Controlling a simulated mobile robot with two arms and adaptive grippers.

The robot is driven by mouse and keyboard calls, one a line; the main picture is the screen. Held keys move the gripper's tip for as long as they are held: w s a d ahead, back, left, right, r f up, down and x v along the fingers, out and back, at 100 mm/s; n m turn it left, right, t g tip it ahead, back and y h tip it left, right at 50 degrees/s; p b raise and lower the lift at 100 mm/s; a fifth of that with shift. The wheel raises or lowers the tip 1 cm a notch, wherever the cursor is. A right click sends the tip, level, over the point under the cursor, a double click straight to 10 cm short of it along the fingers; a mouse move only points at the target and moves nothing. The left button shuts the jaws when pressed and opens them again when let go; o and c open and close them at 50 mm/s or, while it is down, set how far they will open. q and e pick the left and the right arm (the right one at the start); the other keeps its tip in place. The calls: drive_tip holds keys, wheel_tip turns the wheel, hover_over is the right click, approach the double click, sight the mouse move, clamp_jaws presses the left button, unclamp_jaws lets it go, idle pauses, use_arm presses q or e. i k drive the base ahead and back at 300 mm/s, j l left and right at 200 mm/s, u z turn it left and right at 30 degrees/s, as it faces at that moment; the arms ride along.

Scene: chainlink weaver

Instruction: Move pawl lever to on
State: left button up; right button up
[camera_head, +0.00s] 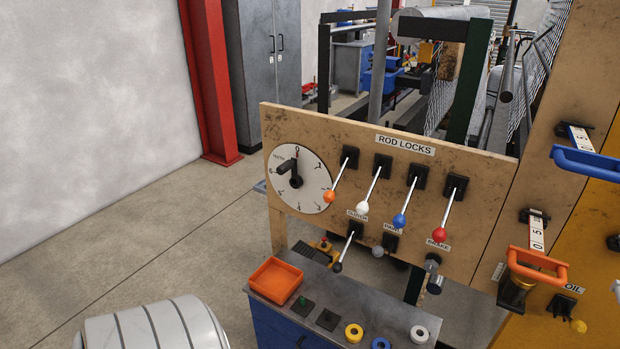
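The pawl lever (377,252) is on the lower row of the wooden ROD LOCKS panel (470,240), under a small label reading PAWL (393,229). Its grey ball knob sits just left of and below its black mount (390,243), and its shaft is hardly visible from here. I cannot tell whether it is on or off. The black-knobbed clutch lever (345,250) is to its left, angled down. The brake control (433,275) is to its right, under the BRAKE label. Neither of my grippers is in view.
Four-fold upper levers with orange (329,196), white (362,201), blue (399,220) and red (439,234) knobs hang above. A round dial (313,190) is at left. A bench with an orange tray (276,280) stands below.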

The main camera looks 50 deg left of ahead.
sight(377, 251)
drive_tip(key=u, duration=1.2)
